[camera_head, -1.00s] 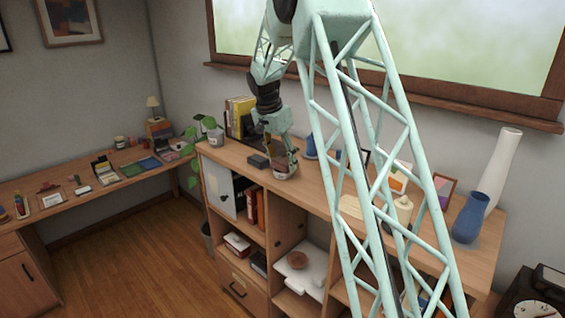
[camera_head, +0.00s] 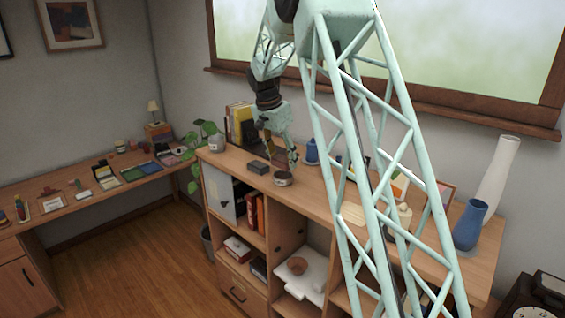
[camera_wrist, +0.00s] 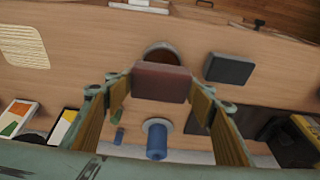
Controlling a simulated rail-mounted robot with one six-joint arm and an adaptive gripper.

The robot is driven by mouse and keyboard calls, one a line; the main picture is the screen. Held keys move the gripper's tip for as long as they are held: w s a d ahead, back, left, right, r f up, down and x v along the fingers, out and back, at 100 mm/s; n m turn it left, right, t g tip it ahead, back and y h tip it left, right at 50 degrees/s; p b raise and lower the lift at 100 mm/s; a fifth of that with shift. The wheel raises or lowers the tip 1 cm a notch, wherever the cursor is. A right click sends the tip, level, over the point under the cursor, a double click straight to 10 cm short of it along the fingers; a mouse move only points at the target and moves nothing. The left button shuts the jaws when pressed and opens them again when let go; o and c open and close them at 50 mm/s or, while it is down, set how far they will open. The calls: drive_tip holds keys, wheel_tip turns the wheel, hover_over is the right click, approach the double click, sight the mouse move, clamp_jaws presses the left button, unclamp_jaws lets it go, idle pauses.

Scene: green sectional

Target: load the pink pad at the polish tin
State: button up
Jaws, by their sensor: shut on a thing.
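My gripper (camera_head: 280,163) is above the shelf top, shut on the pad (camera_wrist: 161,83), a dull reddish-pink block. In the wrist view the pad sits between the two fingers (camera_wrist: 160,95). The polish tin (camera_head: 283,181) is a small round tin standing open on the shelf top, below my gripper. In the wrist view the tin (camera_wrist: 161,50) shows a dark brown inside, partly hidden behind the pad. The pad appears raised clear of the tin. Whether polish is on the pad's underside cannot be seen.
A dark grey block (camera_head: 258,167) lies left of the tin on the wooden shelf top (camera_head: 330,201). A blue jar (camera_head: 311,152) stands behind it to the right. A potted plant (camera_head: 216,142) and books (camera_head: 240,122) are at the left end, a blue vase (camera_head: 469,224) at the right.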

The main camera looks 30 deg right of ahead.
sight(284, 158)
drive_tip(key=shift+r+p, duration=0.6)
drive_tip(key=shift+r, duration=1)
